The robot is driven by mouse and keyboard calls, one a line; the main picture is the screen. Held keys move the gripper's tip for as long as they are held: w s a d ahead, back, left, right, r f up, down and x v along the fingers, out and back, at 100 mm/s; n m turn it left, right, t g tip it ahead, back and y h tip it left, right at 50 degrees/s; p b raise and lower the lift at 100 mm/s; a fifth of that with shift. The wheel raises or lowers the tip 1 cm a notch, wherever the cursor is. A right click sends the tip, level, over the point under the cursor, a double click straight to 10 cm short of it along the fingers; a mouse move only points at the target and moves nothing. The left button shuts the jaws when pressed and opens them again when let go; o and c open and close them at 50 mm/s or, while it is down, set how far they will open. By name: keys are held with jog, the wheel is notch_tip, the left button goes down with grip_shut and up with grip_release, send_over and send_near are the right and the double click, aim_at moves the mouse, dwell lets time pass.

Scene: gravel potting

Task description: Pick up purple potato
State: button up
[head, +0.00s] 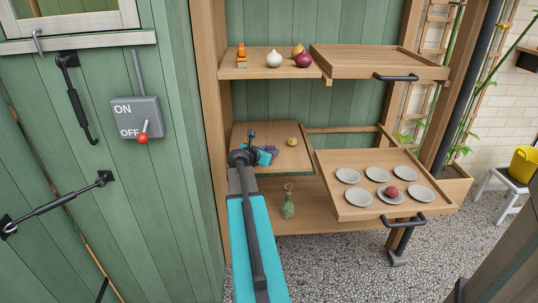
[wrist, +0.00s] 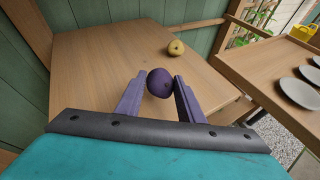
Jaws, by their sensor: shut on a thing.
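The purple potato (wrist: 159,83) is dark and round and sits between the two purple fingers of my gripper (wrist: 160,92) in the wrist view. My gripper is shut on it, with a finger against each side. In the head view my gripper (head: 267,152) is at the middle shelf, to the left of the yellow potato, and the arm partly covers that area. I cannot tell whether the purple potato still touches the shelf board.
A yellow potato (head: 292,141) lies on the middle shelf (head: 270,130). A pulled-out tray (head: 350,208) to the right holds several grey saucers, one with a red potato (head: 392,191). A glass vase (head: 288,205) stands below. Onions (head: 274,59) sit on the upper shelf.

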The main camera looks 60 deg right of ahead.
jog(key=s+a+r+p, duration=0.2)
jog(key=s+a+p, duration=0.2)
jog(key=s, duration=0.5)
jog(key=shift+s+a, duration=0.2)
jog(key=shift+a, duration=0.6)
jog(key=p, duration=0.5)
jog(key=shift+s+a+r, duration=0.15)
jog(key=shift+s+r, duration=0.05)
jog(key=shift+s, duration=0.2)
jog(key=s+a+p, duration=0.1)
jog(key=p, duration=0.6)
jog(key=shift+a, duration=0.1)
jog(key=shift+s+a+f+p, duration=0.1)
jog(key=shift+s+a+p, duration=0.25)
jog(key=shift+s+p, duration=0.4)
jog(key=shift+s+a+p, duration=0.35)
jog(key=shift+s+p, duration=0.05)
jog(key=shift+p, duration=0.55)
